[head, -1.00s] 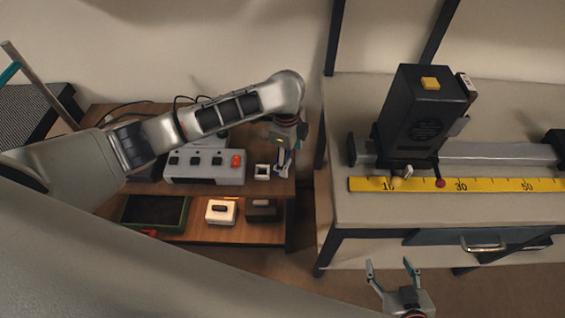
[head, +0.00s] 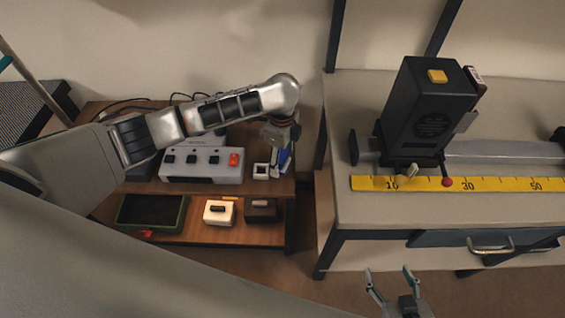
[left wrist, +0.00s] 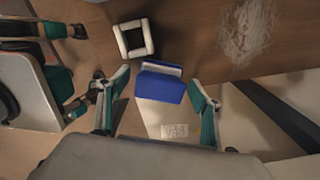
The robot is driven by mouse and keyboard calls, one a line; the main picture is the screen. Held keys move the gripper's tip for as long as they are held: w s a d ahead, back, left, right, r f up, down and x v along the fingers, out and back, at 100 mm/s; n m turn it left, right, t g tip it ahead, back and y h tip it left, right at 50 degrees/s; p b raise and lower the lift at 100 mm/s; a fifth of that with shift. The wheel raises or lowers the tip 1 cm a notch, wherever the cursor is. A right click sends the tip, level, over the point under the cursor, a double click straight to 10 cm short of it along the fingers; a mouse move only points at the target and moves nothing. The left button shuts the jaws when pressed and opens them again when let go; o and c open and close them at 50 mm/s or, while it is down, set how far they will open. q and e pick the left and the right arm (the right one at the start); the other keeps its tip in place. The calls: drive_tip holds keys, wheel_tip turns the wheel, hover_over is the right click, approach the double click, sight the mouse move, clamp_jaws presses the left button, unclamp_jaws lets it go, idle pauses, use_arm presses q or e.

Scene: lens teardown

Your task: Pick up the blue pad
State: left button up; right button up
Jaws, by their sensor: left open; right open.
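The blue pad (left wrist: 160,86) is a small blue block with a pale strip along its far side. In the head view the pad (head: 285,160) is partly hidden by my left gripper (head: 283,158) at the right end of the wooden shelf's top. My right gripper (head: 392,278) is open and empty at the bottom, in front of the pale bench.
A white square frame (left wrist: 133,38) sits close beside the pad. A grey control box (head: 202,166) with a red button stands left of it. The lower shelf holds a green-rimmed tray (head: 183,222) and a white block (head: 219,212). The bench (head: 400,213) stands to the right.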

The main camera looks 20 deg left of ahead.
use_arm(q)
drive_tip(key=shift+f, duration=0.1)
drive_tip(key=c, duration=1.2)
